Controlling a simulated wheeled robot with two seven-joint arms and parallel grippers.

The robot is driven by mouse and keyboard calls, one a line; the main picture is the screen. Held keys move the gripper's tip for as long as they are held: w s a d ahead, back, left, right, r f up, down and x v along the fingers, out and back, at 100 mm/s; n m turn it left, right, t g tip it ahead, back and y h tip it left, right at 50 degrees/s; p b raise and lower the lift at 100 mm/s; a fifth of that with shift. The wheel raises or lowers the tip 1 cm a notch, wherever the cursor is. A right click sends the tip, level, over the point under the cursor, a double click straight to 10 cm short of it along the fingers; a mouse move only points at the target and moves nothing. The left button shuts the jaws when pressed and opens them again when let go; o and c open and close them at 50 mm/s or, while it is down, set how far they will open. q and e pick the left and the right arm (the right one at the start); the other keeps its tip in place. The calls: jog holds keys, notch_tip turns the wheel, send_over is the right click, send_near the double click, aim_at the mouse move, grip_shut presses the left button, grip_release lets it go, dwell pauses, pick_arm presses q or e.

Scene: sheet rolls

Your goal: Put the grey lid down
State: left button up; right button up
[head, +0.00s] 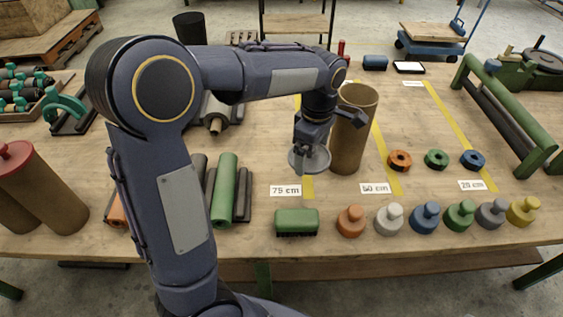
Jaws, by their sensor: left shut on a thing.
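My left gripper (308,146) is shut on a round grey lid (316,163). The lid hangs above the table, just left of a tall brown tube (351,135) that stands upright with an open top. I cannot tell whether the lid touches the tube. The gripper hides part of the lid. My right gripper is not in view.
Several knobbed plugs stand along the front, from an orange one (351,221) to a yellow one (523,211). A green brush (297,221) lies beside them. Brown tubes (48,195) with a red cap stand at left. Yellow strips (458,135) mark the table.

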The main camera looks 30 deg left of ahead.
pick_arm(q)
jog(key=w+a+f+p, duration=0.1)
jog(key=w+a+f, duration=0.35)
jog(key=a, duration=0.35)
send_over(284, 158)
jog(key=f, duration=0.2)
jog(key=d+f, duration=0.1)
jog(key=shift+s+f, duration=0.35)
jog(key=shift+s, duration=0.05)
jog(key=shift+w+a+f, duration=0.25)
jog(key=shift+a+f, duration=0.25)
jog(key=shift+f, duration=0.15)
notch_tip(284, 158, down, 3)
jog(key=shift+w+a+f+p, duration=0.1)
jog(key=shift+f+p, duration=0.05)
jog(key=shift+p, duration=0.15)
jog(key=shift+f, duration=0.2)
jog(key=o, duration=0.6)
